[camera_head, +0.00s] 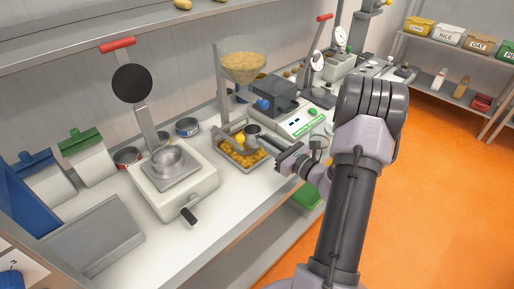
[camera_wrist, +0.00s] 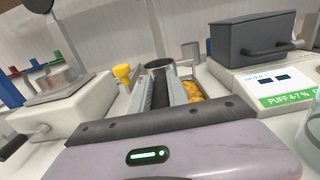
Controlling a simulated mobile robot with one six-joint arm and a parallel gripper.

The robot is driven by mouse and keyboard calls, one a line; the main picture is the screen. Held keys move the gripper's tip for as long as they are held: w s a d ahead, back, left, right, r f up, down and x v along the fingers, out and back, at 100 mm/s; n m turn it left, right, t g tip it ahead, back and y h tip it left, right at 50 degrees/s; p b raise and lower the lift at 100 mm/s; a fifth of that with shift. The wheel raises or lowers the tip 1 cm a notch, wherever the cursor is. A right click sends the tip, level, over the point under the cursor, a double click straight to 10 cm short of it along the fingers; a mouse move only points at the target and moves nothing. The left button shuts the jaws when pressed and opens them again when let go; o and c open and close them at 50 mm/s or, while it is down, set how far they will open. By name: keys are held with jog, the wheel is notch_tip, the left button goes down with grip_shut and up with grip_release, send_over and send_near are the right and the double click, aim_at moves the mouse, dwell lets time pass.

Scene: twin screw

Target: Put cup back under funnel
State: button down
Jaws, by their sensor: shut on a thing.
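The grey metal cup (camera_head: 252,129) is upright at the tips of my gripper (camera_head: 272,146), over the back right part of a tray. In the wrist view, the cup (camera_wrist: 158,65) shows its open rim just beyond my two close-set fingers (camera_wrist: 165,88). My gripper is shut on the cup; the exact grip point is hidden. The clear funnel (camera_head: 243,68), full of tan grains, hangs on a metal stand above and slightly behind the cup. I cannot tell whether the cup touches the tray or is directly below the spout.
The tray (camera_head: 223,148) holds orange-yellow pieces. A yellow knob (camera_head: 240,138) stands beside the cup. A dark box on a scale (camera_head: 300,122) is close on the right. A white press with a metal bowl (camera_head: 170,160) stands left. Free counter (camera_head: 235,200) lies in front.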

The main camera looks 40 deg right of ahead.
aim_at(260, 136)
jog(key=w, duration=0.2)
jog(key=shift+w+f, duration=0.15)
jog(key=shift+w, duration=0.7)
notch_tip(260, 136, down, 4)
jog(key=shift+w+r+b, duration=0.1)
jog(key=shift+r+b, duration=0.15)
jog(key=shift+b, duration=0.9)
jog(key=shift+f, duration=0.2)
jog(key=c, duration=1.3)
grip_release()
